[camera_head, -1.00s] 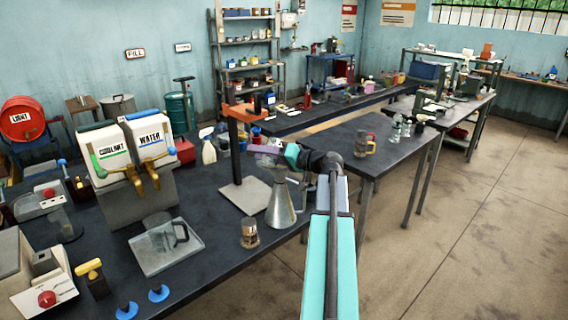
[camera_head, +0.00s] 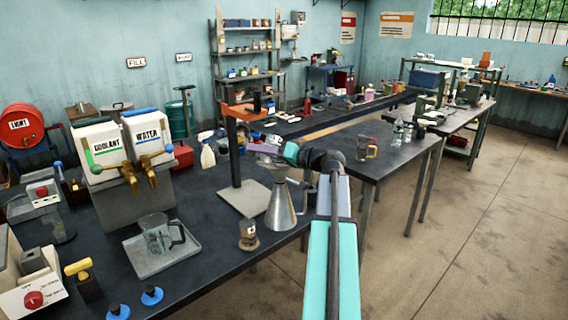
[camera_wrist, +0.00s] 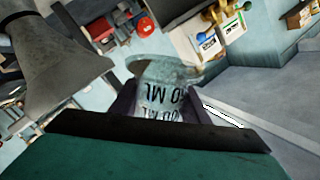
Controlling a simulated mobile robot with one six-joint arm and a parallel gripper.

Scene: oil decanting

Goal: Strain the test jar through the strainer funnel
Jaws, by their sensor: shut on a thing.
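My gripper (camera_wrist: 160,108) is shut on a clear glass jar (camera_wrist: 168,78) with black ML markings, the test jar by its look. The markings are upside down in the wrist view. In the head view my gripper (camera_head: 264,148) is above the bench, beside the post of an orange-topped stand (camera_head: 236,155); the jar is too small there to judge its tilt or contents. A grey metal cone-shaped vessel (camera_head: 281,207) with a handle stands just below my gripper. A grey cone (camera_wrist: 60,60) fills the left of the wrist view. I cannot pick out the strainer funnel with certainty.
A glass jug (camera_head: 158,236) stands on a grey tray (camera_head: 150,262). A small brown-and-clear jar (camera_head: 248,236) is near the bench's front edge. Coolant (camera_head: 102,145) and water (camera_head: 146,135) containers with taps stand at the left. Another bench with glassware lies beyond my arm.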

